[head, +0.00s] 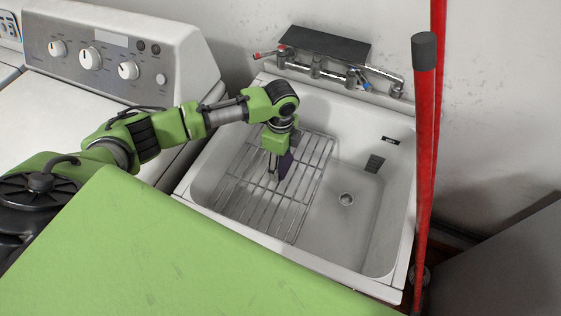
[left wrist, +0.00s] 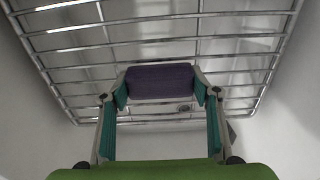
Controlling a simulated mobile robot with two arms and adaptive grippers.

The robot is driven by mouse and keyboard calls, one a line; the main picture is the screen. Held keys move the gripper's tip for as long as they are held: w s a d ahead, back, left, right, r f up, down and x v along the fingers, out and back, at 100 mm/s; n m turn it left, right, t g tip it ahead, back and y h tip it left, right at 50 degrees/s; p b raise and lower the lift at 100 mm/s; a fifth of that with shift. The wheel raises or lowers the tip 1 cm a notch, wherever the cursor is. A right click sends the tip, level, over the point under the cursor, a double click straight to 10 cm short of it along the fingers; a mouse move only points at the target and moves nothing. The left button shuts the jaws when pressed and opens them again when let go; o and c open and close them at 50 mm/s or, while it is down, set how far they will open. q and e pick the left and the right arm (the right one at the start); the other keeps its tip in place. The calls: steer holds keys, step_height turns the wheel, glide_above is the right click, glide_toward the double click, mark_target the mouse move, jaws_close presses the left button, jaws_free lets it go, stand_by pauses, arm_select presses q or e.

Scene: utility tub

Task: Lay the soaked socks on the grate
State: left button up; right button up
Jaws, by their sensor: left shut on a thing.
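A dark purple sock (head: 286,164) hangs from my left gripper (head: 277,167), over the wire grate (head: 292,226). In the left wrist view the sock (left wrist: 160,80) is pinched between the two teal-padded fingers of my left gripper (left wrist: 160,95), with the bars of the grate (left wrist: 70,45) behind it. I cannot tell whether the sock's lower end touches the bars. The grate spans the left part of the white utility tub (head: 385,215). No other sock shows. My right gripper is not in view.
A drain (head: 346,199) lies in the bare right part of the tub. A faucet with red and blue handles (head: 316,68) is on the back rim. A red pole (head: 424,160) stands at the right edge. A washing machine (head: 110,60) is at the left.

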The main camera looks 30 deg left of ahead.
mark_target(281, 159)
arm_select(q)
steer(key=shift+f, duration=0.25)
steer(key=o, duration=1.2)
steer(key=shift+f, duration=0.15)
step_height(281, 159, up, 12)
steer(key=shift+r, duration=0.2)
